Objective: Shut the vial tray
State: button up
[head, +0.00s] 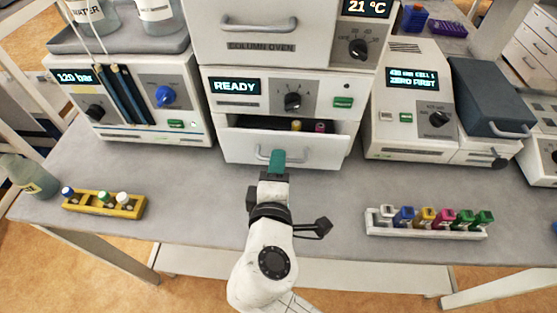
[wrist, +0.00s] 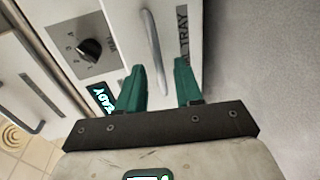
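The vial tray (head: 238,148) is a white drawer low in the instrument in the middle, pulled partly out. Its open top shows a dark inside with several vial caps (head: 296,125). A silver bar handle (head: 262,155) is on its front; it also shows in the wrist view (wrist: 152,45) next to the word TRAY. My gripper (head: 278,153) is in front of the tray, at the handle. In the wrist view its two green fingers (wrist: 160,68) stand apart, with the lower end of the handle seen between them. Whether they touch it I cannot tell.
The instrument's panel reads READY (head: 236,86), below a column oven (head: 262,47). A pump (head: 128,100) stands left, a detector (head: 410,100) right. A yellow vial rack (head: 82,207) and a white cuvette rack (head: 385,229) lie on the bench.

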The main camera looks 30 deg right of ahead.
jog(key=shift+w+d+f, duration=0.15)
jog(key=shift+w+d, duration=0.2)
jog(key=shift+w, duration=0.2)
jog(key=shift+c, duration=0.4)
grip_shut()
dwell(0.7)
